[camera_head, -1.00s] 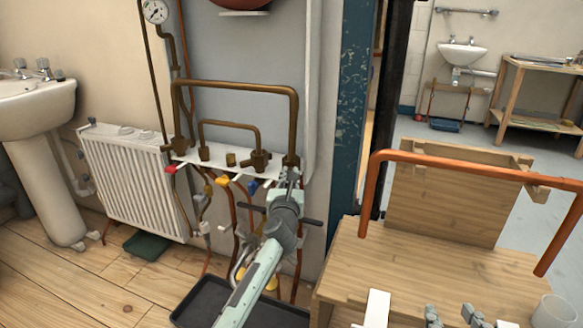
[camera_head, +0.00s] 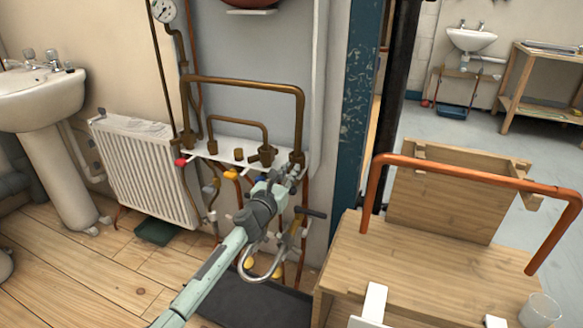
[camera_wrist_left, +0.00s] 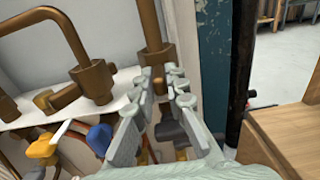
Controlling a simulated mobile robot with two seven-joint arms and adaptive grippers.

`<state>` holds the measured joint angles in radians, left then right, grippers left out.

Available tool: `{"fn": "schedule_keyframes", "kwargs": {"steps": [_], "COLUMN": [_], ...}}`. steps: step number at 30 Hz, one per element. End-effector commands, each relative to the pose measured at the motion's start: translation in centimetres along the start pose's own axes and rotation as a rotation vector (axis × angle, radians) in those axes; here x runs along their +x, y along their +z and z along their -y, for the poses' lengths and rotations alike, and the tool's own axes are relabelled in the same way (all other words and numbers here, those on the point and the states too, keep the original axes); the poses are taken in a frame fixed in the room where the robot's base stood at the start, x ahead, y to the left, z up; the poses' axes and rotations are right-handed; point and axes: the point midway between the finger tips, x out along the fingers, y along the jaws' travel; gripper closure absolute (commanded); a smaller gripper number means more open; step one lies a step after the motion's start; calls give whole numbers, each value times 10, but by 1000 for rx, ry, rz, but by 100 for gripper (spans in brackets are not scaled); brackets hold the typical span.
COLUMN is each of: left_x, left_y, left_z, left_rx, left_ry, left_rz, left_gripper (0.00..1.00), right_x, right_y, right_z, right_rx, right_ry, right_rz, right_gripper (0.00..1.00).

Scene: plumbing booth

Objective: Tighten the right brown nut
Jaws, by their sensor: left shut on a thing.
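The right brown nut (camera_head: 297,158) sits at the foot of the right leg of the large brown pipe (camera_head: 304,115), on the white shelf. In the left wrist view the nut (camera_wrist_left: 158,70) is partly hidden between the finger pads. My left gripper (camera_head: 288,175) reaches up to it from the lower left. In the left wrist view its two fingers (camera_wrist_left: 162,84) stand on either side of the nut, closed on it. The exact contact is partly hidden. My right gripper is not in view.
Other brown fittings (camera_head: 238,153) and red, yellow and blue valve handles stand left of the nut. A dark handle (camera_head: 310,212) is below right of my left gripper. The wooden bench (camera_head: 420,265) with a copper pipe (camera_head: 470,170) stands right. A radiator (camera_head: 145,170) is left.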

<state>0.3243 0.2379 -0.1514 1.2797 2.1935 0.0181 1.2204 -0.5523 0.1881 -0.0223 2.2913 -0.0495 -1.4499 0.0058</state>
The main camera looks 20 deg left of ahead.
Motion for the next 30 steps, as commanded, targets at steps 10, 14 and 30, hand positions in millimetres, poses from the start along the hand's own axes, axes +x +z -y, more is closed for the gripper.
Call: {"fn": "schedule_keyframes", "kwargs": {"steps": [10, 14, 30], "left_x": [3, 4, 8], "left_y": [0, -1, 0], "left_z": [-16, -18, -27], "left_rx": [3, 2, 2], "left_ry": [-230, -307, -485], "left_rz": [2, 3, 4], "left_gripper": [100, 100, 100], "right_x": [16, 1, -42], "right_y": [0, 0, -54], "right_z": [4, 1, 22], "right_rx": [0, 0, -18], "right_ry": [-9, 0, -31], "right_rz": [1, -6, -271], "right_gripper": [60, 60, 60]}}
